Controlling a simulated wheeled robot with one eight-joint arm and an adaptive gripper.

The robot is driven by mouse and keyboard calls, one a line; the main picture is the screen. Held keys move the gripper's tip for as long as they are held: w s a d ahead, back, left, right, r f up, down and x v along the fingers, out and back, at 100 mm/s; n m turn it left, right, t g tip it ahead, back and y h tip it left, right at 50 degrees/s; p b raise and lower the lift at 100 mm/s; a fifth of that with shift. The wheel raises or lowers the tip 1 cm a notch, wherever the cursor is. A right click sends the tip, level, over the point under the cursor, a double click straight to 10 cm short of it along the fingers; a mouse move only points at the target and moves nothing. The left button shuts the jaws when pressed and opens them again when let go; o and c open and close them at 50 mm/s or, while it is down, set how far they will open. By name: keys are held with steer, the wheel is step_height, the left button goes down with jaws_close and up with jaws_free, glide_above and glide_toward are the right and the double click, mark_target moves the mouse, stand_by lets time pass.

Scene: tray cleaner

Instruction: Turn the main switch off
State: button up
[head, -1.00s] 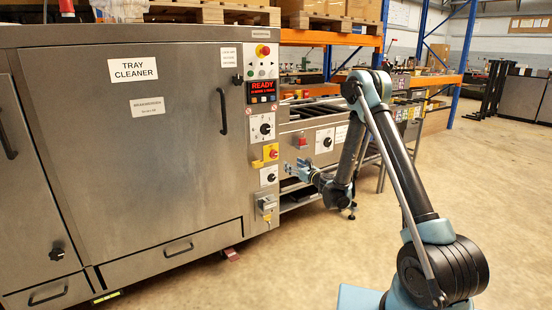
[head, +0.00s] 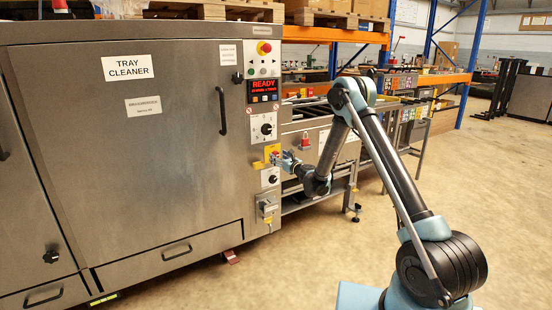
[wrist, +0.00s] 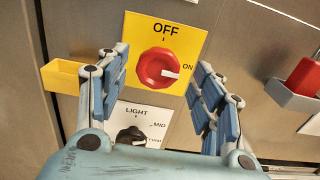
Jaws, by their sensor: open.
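The main switch is a red rotary knob (wrist: 158,68) on a yellow plate (wrist: 188,30) marked OFF at the top and ON at the right. The white mark on the knob points right, toward ON. In the head view the yellow plate (head: 271,150) is on the tray cleaner's control column, with the knob mostly hidden by my gripper. My gripper (wrist: 163,78) is open, with one finger on each side of the knob in the wrist view. I cannot tell whether the fingers touch it. The gripper (head: 277,158) also shows close to the panel in the head view.
A black LIGHT knob (wrist: 131,135) is just below the switch. A yellow holder (wrist: 62,76) juts out at left and a grey holder with a red item (wrist: 290,95) at right. A lit READY display (head: 264,86) is higher on the column.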

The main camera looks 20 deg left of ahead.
steer(key=shift+x, duration=1.1)
steer(key=shift+c, duration=0.6)
steer(key=c, duration=0.9)
steer(key=shift+n, duration=0.3)
steer(key=shift+s+a+f+n, duration=0.1)
steer(key=shift+n, duration=2.75)
steer(key=shift+s+a+f+n, duration=0.1)
steer(key=shift+n, duration=2.8)
steer(key=shift+s+a+n, duration=0.1)
steer(key=shift+n, duration=2.75)
